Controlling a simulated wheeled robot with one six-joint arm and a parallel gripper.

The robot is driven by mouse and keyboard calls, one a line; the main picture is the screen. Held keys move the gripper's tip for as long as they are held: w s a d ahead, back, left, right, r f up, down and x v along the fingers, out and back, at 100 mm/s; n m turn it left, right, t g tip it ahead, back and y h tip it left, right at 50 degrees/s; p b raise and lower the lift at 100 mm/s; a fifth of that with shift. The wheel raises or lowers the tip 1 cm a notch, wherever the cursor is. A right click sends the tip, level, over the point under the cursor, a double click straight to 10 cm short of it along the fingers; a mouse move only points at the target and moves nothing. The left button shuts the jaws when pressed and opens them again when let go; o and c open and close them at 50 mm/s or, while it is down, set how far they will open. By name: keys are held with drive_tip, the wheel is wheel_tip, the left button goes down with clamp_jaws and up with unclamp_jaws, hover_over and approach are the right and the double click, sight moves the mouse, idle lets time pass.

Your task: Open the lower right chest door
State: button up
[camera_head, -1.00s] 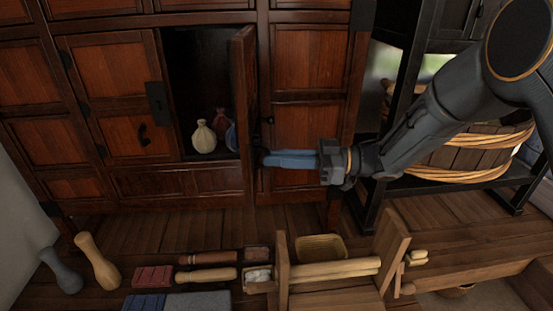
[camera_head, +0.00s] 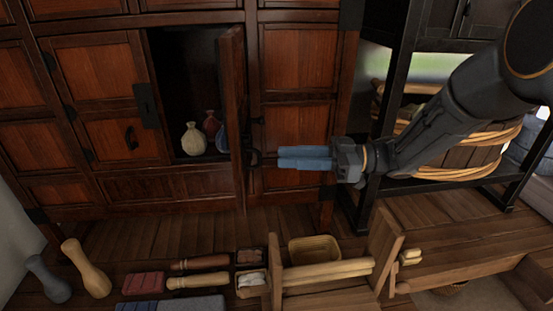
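The lower right chest door (camera_head: 232,95) stands swung wide open, seen almost edge-on, to the right of its dark compartment (camera_head: 170,75). Its dark handle (camera_head: 252,158) sticks out to the right from the door's outer face, low down. My gripper (camera_head: 279,158) reaches in from the right with its blue fingers pointing left at the handle. The fingers show one above the other, slightly parted and empty, with a small gap between their tips and the handle.
The closed left door (camera_head: 105,80) has a dark lock plate and ring. Below, a wooden bench (camera_head: 383,248), small trays (camera_head: 314,249), rollers and blocks stand on the plank floor. A black rack (camera_head: 395,130) with a roped tub is at the right.

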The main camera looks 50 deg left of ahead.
drive_tip(key=shift+v, duration=1.2)
